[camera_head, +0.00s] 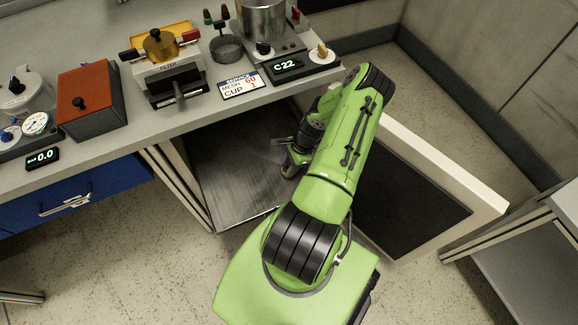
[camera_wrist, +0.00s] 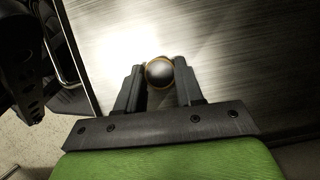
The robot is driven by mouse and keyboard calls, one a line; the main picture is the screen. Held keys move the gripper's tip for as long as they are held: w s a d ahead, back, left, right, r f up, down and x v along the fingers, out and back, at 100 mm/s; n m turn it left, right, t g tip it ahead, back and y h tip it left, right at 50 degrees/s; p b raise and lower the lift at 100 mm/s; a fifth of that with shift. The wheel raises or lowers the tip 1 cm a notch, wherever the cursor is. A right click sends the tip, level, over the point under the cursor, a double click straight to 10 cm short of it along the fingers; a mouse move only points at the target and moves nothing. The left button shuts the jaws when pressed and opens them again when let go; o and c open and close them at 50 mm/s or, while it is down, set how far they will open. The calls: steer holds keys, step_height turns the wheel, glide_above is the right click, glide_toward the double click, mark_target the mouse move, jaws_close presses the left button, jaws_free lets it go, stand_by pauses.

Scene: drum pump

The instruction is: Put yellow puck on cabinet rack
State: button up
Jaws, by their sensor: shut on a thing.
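My gripper (camera_wrist: 159,66) is shut on a small round thing, seen in the wrist view as a dark shiny knob with a thin yellow-gold rim, which I take for the yellow puck (camera_wrist: 160,73). Most of its body is hidden. In the head view my gripper (camera_head: 291,165) is inside the open cabinet under the counter, over a brushed metal shelf (camera_head: 235,185). The puck is hidden there by my arm. The shelf also shows in the wrist view (camera_wrist: 230,60). I cannot tell whether the puck touches it. No separate rack shows clearly.
The open cabinet door (camera_head: 440,170) stands to the right of my arm. The counter edge (camera_head: 150,135) runs above the opening. On the counter are a filter press (camera_head: 170,75), a red-topped box (camera_head: 90,95) and a service card (camera_head: 240,86). A blue drawer (camera_head: 75,200) is at left.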

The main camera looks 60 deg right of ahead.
steer(key=shift+f, duration=0.35)
steer(key=shift+w+d+f, duration=0.1)
steer(key=shift+w+f, duration=0.1)
steer(key=shift+f, duration=0.1)
steer(key=shift+s+f+b, duration=0.15)
steer(key=shift+f+b, duration=0.15)
steer(key=shift+b, duration=0.15)
stand_by(0.5)
